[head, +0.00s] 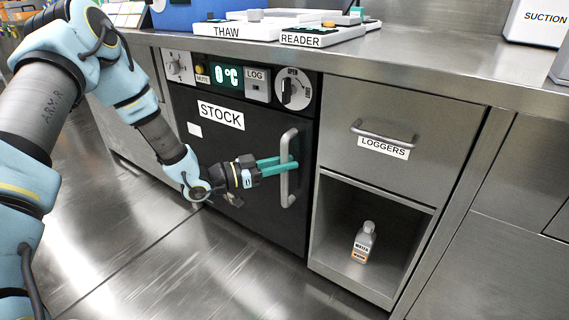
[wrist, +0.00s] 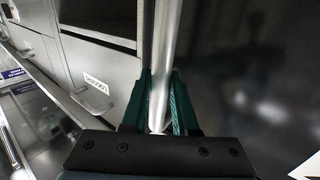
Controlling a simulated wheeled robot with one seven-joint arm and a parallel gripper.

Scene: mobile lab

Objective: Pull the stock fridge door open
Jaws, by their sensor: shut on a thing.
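The stock fridge is a dark unit under the counter, and its door (head: 235,150) carries a white STOCK label. The door looks shut, flush with the cabinet front. Its vertical metal handle (head: 285,185) is on the door's right side. My gripper (head: 288,164) has its green fingers around the handle at about mid-height and is shut on it. In the wrist view the handle (wrist: 163,60) runs down between the two green fingers (wrist: 163,105). The dark door face (wrist: 250,70) fills the right of that view.
The control panel (head: 240,80) above the door reads 0°C. To the right are the LOGGERS drawer (head: 400,120) and an open cubby holding a bottle (head: 363,243). THAW (head: 235,30) and READER (head: 310,38) trays sit on the counter (head: 430,55). The floor (head: 190,265) before the fridge is clear.

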